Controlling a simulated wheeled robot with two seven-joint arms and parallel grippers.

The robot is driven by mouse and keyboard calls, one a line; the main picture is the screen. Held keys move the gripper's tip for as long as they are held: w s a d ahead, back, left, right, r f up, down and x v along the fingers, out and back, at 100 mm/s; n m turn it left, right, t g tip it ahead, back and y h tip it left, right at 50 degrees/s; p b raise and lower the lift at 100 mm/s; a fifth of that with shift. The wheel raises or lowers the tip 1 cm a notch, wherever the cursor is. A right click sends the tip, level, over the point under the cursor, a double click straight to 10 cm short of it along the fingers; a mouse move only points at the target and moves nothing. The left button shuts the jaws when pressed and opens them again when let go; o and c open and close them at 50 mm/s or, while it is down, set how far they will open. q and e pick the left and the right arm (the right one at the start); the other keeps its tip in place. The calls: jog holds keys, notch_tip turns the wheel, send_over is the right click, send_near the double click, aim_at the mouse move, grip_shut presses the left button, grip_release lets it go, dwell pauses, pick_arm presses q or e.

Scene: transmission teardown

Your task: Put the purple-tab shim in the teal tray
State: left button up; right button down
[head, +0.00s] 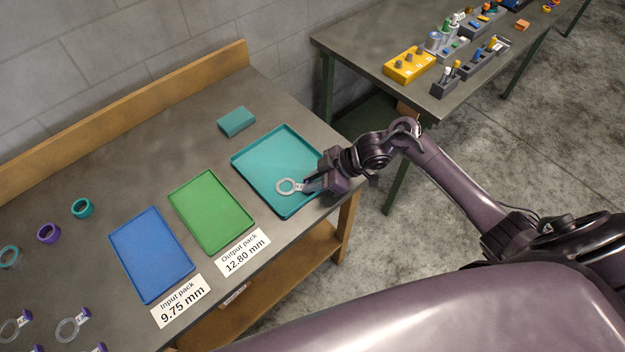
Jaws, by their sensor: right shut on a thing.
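The teal tray (262,152) lies at the right end of the workbench. My right gripper (308,186) is shut on a pale ring-shaped shim (284,187) by its tab end. The shim is over the lower part of the teal tray; I cannot tell whether it touches the tray floor. The gripper hides most of its tab, so the tab colour is unclear. Other shims with purple tabs, one at the lower left (66,331) and another beside it (9,331), lie on the bench. My left gripper is not in view.
A green tray (211,212) and a blue tray (151,254) lie left of the teal tray, with printed labels in front. A teal block (236,121) sits behind the teal tray. Teal and purple rings (48,233) stand at left. A second table (350,42) holds several parts.

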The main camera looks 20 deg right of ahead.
jog(key=c, duration=1.6)
grip_release()
jog(key=shift+o, duration=0.2)
jog(key=shift+r, duration=0.25)
jog(key=b+v, duration=0.1)
jog(key=v, duration=1)
jog(key=shift+s+d+r, duration=0.2)
jog(key=shift+d+r, duration=0.05)
jog(key=shift+f, duration=0.1)
